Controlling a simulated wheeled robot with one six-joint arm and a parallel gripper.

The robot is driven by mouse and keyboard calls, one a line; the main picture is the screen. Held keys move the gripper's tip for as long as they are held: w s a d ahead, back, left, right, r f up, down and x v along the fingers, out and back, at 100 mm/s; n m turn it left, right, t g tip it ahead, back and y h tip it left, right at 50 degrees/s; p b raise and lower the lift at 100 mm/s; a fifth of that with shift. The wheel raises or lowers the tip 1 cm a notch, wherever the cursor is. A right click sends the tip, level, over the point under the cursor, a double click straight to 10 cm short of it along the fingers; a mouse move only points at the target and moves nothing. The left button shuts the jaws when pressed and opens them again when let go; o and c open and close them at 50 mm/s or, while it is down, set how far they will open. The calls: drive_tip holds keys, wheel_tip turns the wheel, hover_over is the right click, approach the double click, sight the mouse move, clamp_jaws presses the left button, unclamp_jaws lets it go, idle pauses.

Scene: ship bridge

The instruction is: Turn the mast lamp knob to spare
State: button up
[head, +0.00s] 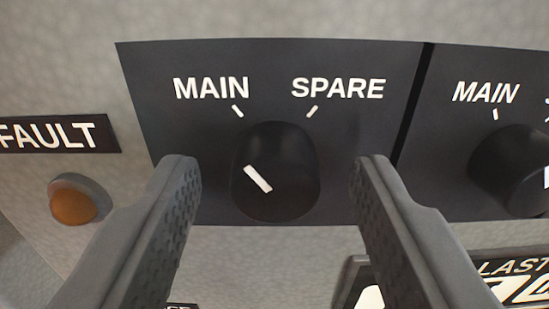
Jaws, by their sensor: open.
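A round black knob (275,172) sits on a dark panel (345,212) in the middle of the head view. The labels MAIN (211,88) and SPARE (338,89) are above it, each with a white tick. The knob's white pointer line slants up and to the left, toward the MAIN side. My gripper (272,170) is open. Its two grey fingers are to the left and right of the knob, with a gap on each side, and do not appear to touch it. No label naming the mast lamp is in view.
A second black knob (510,170), also marked MAIN, is at the right and partly cut off. At the left are a FAULT label (58,133) and an orange lamp (78,200). A partly hidden display marked LAST (510,267) is at the lower right.

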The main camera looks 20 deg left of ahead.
drive_tip(key=shift+w, duration=0.1)
drive_tip(key=c, duration=1)
drive_tip(key=shift+m, duration=0.4)
drive_tip(key=m, duration=0.6)
drive_tip(key=shift+m, duration=0.3)
drive_tip(key=m, duration=0.6)
drive_tip(key=shift+m, duration=0.4)
